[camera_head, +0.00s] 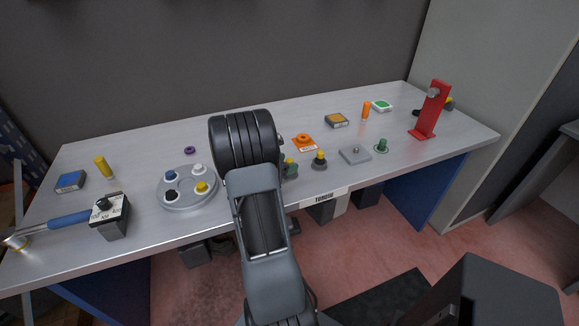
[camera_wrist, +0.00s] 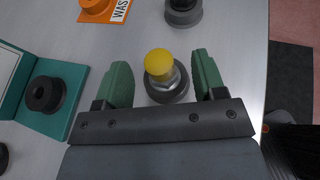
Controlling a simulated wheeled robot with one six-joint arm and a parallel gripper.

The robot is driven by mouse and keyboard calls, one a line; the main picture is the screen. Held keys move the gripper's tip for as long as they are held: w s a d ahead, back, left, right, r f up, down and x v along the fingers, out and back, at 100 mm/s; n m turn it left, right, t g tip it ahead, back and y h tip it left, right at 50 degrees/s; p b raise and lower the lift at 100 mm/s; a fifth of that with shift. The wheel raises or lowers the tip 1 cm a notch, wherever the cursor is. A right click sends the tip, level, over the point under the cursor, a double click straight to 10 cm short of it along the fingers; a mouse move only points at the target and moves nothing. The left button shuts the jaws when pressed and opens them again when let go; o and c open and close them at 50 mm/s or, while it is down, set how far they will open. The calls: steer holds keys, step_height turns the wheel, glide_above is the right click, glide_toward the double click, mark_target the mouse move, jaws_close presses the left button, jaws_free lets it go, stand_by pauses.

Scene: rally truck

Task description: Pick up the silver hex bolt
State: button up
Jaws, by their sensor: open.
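In the wrist view, a yellow round-topped piece (camera_wrist: 158,62) with a shiny silver part (camera_wrist: 169,84) below it stands in a dark round base (camera_wrist: 167,97). I cannot tell whether the silver part is the hex bolt. My gripper (camera_wrist: 164,80) is open, with one green finger on each side of this piece and a gap on both sides. In the head view, the gripper (camera_head: 289,168) is low over the front of the bench, and my arm hides most of it and the piece.
A dark holder with a yellow top (camera_head: 319,161) stands close to the right. A teal tray (camera_wrist: 72,82) with a black ring (camera_wrist: 45,94) is beside the gripper. A round grey carousel (camera_head: 187,189) stands left, and a red stand (camera_head: 432,110) right.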

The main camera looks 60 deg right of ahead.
steer(key=shift+x, duration=1.05)
steer(key=shift+c, duration=0.3)
steer(key=c, duration=1)
steer(key=shift+r, duration=0.1)
